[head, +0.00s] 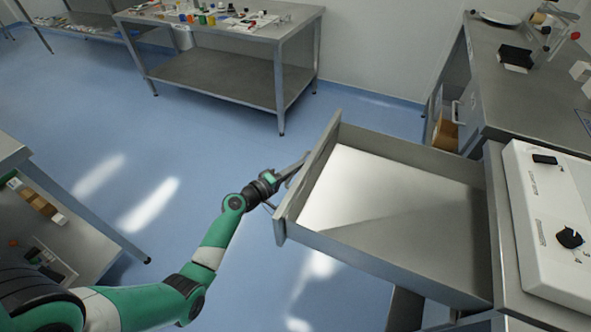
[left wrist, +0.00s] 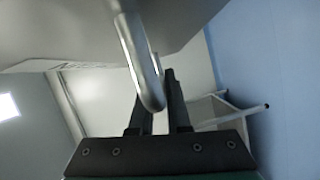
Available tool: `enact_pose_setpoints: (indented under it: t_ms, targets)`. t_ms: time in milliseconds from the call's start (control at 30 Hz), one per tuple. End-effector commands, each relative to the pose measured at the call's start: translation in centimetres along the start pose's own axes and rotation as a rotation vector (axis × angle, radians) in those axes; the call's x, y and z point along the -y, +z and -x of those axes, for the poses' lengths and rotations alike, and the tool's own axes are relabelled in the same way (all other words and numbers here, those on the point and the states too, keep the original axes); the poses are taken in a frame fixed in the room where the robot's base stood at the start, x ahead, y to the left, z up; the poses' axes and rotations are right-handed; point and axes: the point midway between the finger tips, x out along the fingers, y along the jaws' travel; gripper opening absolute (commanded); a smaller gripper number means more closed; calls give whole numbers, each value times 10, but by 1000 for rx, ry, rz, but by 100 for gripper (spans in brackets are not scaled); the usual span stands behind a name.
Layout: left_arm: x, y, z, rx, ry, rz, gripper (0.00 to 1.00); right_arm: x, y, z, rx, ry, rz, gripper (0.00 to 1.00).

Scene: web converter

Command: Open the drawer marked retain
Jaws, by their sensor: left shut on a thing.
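A grey metal drawer (head: 390,185) stands far out from its cabinet (head: 515,290) in the head view, and its inside looks empty. Its front panel (head: 310,180) faces left; I cannot read any label on it. My left gripper (head: 290,172) is at the outer side of that front panel. In the left wrist view the drawer's bar handle (left wrist: 140,60) runs down between the two fingers of my left gripper (left wrist: 160,95), which are shut on it. The fingertips are partly hidden by the handle. My right gripper is in neither view.
A white device with a black knob (head: 569,238) sits on the cabinet top at right. A steel table (head: 220,75) with small items stands at the back. A shelf unit (head: 60,225) is at the left. Blue floor (head: 120,130) between them is clear.

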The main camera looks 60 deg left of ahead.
Motion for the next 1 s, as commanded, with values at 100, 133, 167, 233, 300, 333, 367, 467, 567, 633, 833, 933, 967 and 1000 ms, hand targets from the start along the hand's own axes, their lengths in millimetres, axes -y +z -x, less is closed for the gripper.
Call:
enact_pose_setpoints:
  t_ms: [100,133,167,233,300,333,367,467,567,633,833,933,967,1000]
  targets:
    - [0,0,0,0,0,0,0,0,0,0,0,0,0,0]
    - [0,0,0,0,0,0,0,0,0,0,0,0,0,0]
    - [0,0,0,0,0,0,0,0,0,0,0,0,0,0]
    - [0,0,0,0,0,1,0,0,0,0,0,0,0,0]
    - [0,0,0,0,0,1,24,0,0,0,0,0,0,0]
    - [0,0,0,0,0,1,29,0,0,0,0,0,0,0]
    - [0,0,0,0,0,1,35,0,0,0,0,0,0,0]
    - [0,0,0,0,0,1,45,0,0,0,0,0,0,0]
    - [0,0,0,0,0,1,45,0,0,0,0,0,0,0]
    - [0,0,0,0,0,0,45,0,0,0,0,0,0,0]
    - [-1,0,11,-2,-2,1,45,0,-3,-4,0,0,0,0]
    - [-2,-1,30,-3,-2,2,45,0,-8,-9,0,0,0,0]
    - [-2,-1,37,-3,-3,2,45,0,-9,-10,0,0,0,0]
    - [-1,-1,47,-4,-4,3,45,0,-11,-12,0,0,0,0]
